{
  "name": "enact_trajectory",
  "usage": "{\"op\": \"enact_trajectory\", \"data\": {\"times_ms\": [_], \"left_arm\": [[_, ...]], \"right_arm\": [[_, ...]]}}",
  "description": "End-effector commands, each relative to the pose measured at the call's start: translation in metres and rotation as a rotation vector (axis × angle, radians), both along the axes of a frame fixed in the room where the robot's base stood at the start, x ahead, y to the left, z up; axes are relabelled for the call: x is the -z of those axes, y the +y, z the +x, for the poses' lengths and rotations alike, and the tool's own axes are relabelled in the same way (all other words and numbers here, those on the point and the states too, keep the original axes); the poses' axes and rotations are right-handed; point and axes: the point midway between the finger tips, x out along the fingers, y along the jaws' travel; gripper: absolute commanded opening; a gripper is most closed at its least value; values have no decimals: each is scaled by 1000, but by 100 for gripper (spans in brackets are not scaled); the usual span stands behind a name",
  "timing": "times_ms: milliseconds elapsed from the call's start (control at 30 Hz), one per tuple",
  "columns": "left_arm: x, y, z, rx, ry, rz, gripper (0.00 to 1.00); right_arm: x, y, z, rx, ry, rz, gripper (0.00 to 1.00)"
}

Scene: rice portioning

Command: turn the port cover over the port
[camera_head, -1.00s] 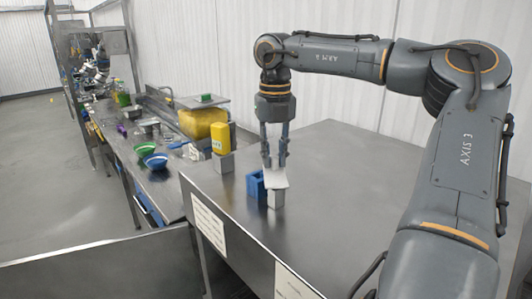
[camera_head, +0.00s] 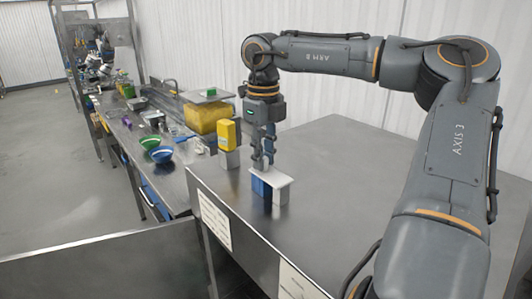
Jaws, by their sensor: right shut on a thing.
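The port cover is a pale flat plate (camera_head: 274,180) lying level across the top of a blue block (camera_head: 260,187), which looks like the port, and a grey post (camera_head: 281,196) beside it. The plate hides the top of the blue block, so any opening there is not visible. My right gripper (camera_head: 262,167) points down from above and is shut on the plate near its far left part. The exact contact between fingertips and plate is too small to see. My left gripper is not in view.
A yellow box (camera_head: 227,135) on a grey block (camera_head: 230,159) stands just left of my right gripper. The steel table (camera_head: 350,190) is clear to the right. A side bench holds a green bowl (camera_head: 149,142), a blue bowl (camera_head: 161,154) and a large yellow container (camera_head: 208,119).

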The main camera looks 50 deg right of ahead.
Motion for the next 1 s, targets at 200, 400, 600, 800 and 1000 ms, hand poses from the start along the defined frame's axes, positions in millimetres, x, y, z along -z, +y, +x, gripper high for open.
{"op": "enact_trajectory", "data": {"times_ms": [200, 400, 600, 800, 1000], "left_arm": [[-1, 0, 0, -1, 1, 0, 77], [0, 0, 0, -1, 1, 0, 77], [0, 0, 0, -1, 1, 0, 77], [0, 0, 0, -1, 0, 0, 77], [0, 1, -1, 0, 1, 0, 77]], "right_arm": [[-1, 1, 1, -14, -6, -1, 0], [-1, 1, 1, -14, -6, -1, 0], [-1, 1, 1, -14, -5, -1, 45], [-1, 1, 1, -13, -3, -1, 45], [-8, 0, 1, -12, -3, -3, 45]]}}
